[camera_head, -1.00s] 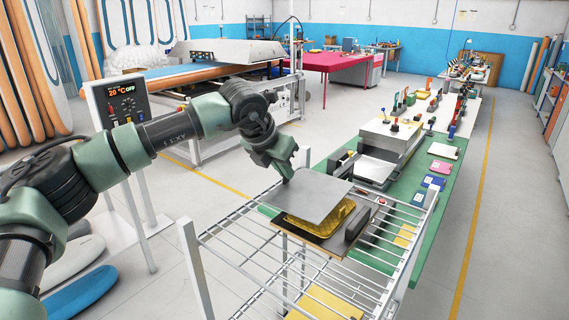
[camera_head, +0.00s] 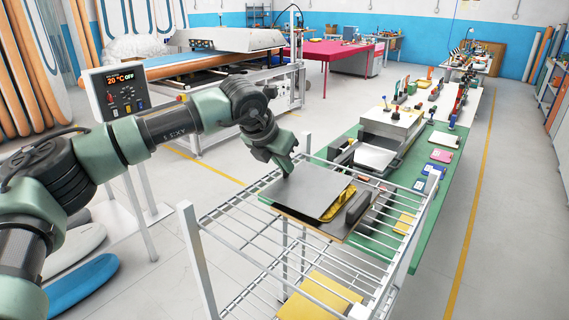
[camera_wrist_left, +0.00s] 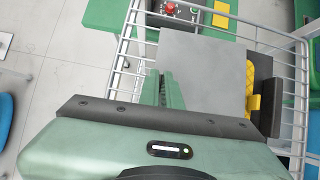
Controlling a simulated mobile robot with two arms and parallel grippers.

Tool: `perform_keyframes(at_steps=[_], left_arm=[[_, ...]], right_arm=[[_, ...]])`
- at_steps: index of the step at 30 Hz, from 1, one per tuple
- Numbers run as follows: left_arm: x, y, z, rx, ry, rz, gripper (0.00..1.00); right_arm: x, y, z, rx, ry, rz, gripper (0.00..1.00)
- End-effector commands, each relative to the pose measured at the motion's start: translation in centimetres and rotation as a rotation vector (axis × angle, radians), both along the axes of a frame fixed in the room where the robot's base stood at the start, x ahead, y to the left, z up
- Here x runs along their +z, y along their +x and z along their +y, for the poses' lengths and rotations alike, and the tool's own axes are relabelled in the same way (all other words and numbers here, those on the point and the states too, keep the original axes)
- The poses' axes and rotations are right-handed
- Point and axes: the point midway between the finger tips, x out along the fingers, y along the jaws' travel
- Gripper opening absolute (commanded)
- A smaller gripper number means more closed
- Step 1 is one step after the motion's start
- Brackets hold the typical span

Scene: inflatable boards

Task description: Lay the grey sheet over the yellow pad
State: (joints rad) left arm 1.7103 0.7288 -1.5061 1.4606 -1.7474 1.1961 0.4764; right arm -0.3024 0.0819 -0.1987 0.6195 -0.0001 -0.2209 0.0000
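The grey sheet (camera_head: 312,188) lies low over the yellow pad (camera_head: 340,204) on a brown board on the wire rack. It covers most of the pad; a quilted yellow strip shows along the right side, also in the left wrist view (camera_wrist_left: 252,82). Whether the whole sheet touches the pad, I cannot tell. My left gripper (camera_head: 287,172) is at the sheet's left far edge, its fingers nearly together on that edge. The left wrist view shows the fingers (camera_wrist_left: 164,90) against the sheet (camera_wrist_left: 198,68). My right gripper is not in view.
A dark upright block (camera_head: 358,206) stands at the board's right side. The wire rack (camera_head: 245,238) has bare bars in front, with another yellow piece (camera_head: 318,298) lower down. A green-topped bench (camera_head: 425,225) with a grey press (camera_head: 392,130) stands to the right.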

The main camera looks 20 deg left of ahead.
Motion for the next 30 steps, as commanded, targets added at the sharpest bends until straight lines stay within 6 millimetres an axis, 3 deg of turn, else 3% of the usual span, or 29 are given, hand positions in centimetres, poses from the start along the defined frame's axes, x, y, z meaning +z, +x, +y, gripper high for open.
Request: perform_keyframes(at_steps=[26, 27, 28, 30], left_arm=[[-0.60, 0.00, -0.01, 0.000, 0.000, 0.001, 0.00], [-0.55, 0.00, 0.00, 0.000, 0.000, 0.001, 0.16], [-0.55, 0.00, 0.00, 0.000, 0.000, 0.001, 0.24], [-0.55, 0.00, -0.01, 0.000, 0.000, 0.001, 0.30]], right_arm=[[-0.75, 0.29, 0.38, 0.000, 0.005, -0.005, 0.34], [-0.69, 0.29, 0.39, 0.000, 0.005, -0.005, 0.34], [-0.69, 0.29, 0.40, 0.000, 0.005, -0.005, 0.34], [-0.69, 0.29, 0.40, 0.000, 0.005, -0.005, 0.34]])
